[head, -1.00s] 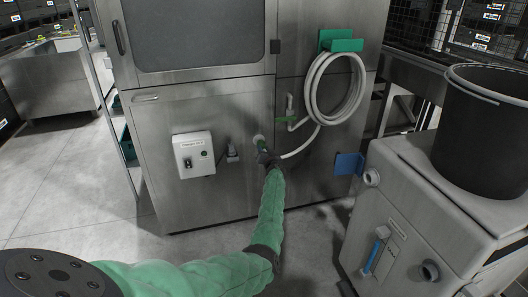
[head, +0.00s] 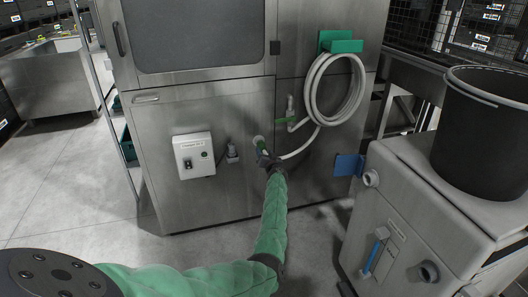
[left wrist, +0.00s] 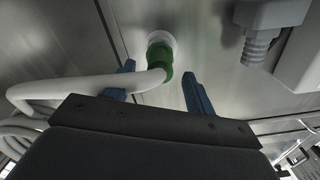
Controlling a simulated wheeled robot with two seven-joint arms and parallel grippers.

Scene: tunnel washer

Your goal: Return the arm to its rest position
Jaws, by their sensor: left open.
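My left arm wears a green sleeve and reaches to the lower front of the steel washer (head: 225,100). My left gripper (head: 264,153) is close to the washer's front panel. In the left wrist view its two blue fingers (left wrist: 160,82) are spread apart. A green hose coupling (left wrist: 159,66) sits on a round white port in the panel, just ahead of and between the fingers. A pale hose (left wrist: 85,85) runs from it to the left. Contact between fingers and coupling is not clear. My right gripper is out of view.
A coiled hose (head: 314,88) hangs on a green holder (head: 341,42), right of the gripper. A switch box (head: 194,156) and a grey plug (head: 232,153) are to its left. A grey cabinet (head: 405,215) bearing a black bin (head: 485,130) stands at right. The floor at left is clear.

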